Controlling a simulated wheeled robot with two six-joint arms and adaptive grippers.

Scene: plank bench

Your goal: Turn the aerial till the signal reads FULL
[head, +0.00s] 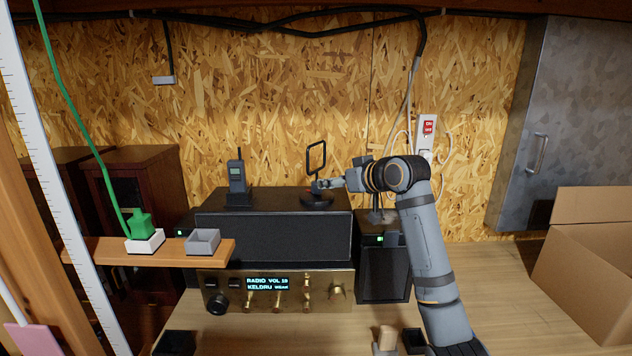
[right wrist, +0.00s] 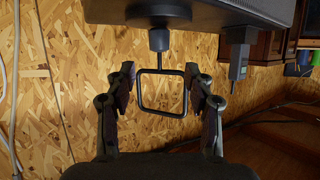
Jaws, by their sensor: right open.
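The aerial (head: 309,160), a black square loop on a stem with a round base, stands on the black cabinet (head: 275,237) above the radio. My right gripper (head: 322,185) reaches in from the right at the aerial's lower part. In the right wrist view the aerial's loop (right wrist: 162,71) shows upside down between the open fingers of my right gripper (right wrist: 160,82), with a gap on both sides. The radio's display (head: 268,284) reads RADIO VOL 19 and KELDRU; the small word after it is too small to read surely. My left gripper is out of view.
A handset (head: 238,176) stands in a cradle left of the aerial. A small black speaker (head: 383,270) is below my right arm. A shelf (head: 100,250) with a green plug (head: 140,226) and grey tray (head: 202,241) juts in from the left. A cardboard box (head: 590,270) sits right.

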